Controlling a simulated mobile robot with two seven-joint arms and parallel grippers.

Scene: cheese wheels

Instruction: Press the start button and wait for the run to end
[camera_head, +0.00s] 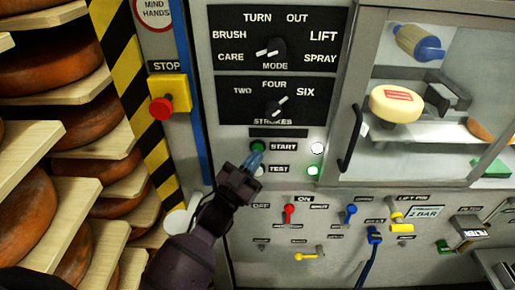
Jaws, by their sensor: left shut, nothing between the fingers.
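The green start button (258,146) sits on the grey control panel (232,130), left of the START label. My left gripper (254,160) is shut and empty, with its bluish fingertips just below the start button. I cannot tell whether they touch it. A white lamp (317,148) shows right of the START label, and a green-lit lamp (313,170) shows right of the TEST label. The test button (260,171) is partly hidden by my gripper. My right gripper is not in view.
A red stop button (161,108) on a yellow box stands left of the panel. Mode (272,50) and strokes (274,107) knobs are above. A glazed door with a black handle (351,139) is at right. Red (289,213) and blue (351,214) valves are below. Cheese shelves (50,140) fill the left.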

